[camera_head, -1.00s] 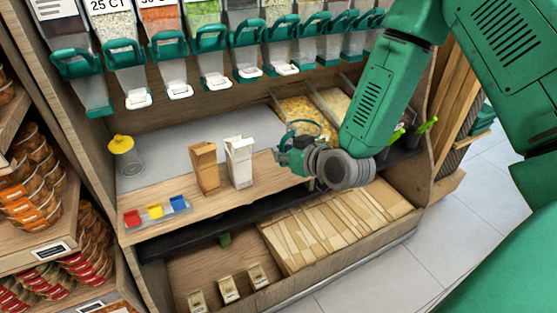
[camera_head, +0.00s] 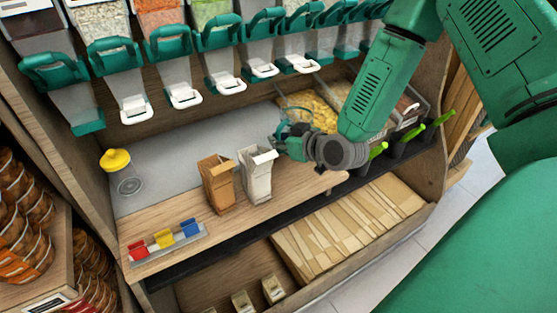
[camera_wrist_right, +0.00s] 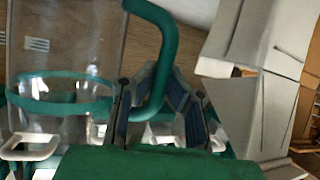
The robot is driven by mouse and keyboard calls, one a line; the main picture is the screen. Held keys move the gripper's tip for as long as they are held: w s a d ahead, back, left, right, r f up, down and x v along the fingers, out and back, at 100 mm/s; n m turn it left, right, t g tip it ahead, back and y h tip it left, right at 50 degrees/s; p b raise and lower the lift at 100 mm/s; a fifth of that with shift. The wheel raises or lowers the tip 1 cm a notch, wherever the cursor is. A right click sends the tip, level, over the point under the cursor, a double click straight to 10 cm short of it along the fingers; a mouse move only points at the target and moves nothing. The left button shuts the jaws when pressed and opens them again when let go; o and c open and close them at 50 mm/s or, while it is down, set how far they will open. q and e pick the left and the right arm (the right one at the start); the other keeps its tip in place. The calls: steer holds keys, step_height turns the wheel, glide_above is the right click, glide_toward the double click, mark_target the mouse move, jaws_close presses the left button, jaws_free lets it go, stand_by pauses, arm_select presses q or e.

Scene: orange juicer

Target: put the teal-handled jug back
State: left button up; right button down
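The jug is clear with a teal handle and a teal band. It shows small in the head view (camera_head: 297,128) and large at the left of the right wrist view (camera_wrist_right: 65,65). My right gripper (camera_head: 288,146) is at the jug's handle; in the right wrist view its fingers (camera_wrist_right: 160,100) close around the lower end of the handle. The jug is held above the counter, right of the white carton and in front of the open food bins. The jug's base is hard to make out. My left gripper is not in view.
A white carton (camera_head: 257,174) and a brown carton (camera_head: 217,183) stand close to the left. Teal-handled dispensers (camera_head: 220,50) hang above. The grey counter surface (camera_head: 165,150) is largely clear.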

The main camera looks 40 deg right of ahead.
steer(key=f, duration=0.2)
steer(key=shift+s+f, duration=0.25)
steer(key=shift+f, duration=0.1)
steer(key=f, duration=0.3)
steer(key=f+b, duration=0.1)
steer(key=shift+w+a+f, duration=0.15)
steer(key=shift+a, duration=0.25)
steer(key=shift+d, duration=0.15)
steer(key=c, duration=1.7)
jaws_free()
steer(key=shift+d+f, duration=0.1)
steer(key=shift+d, duration=0.1)
steer(key=shift+a, duration=0.1)
steer(key=shift+a, duration=0.1)
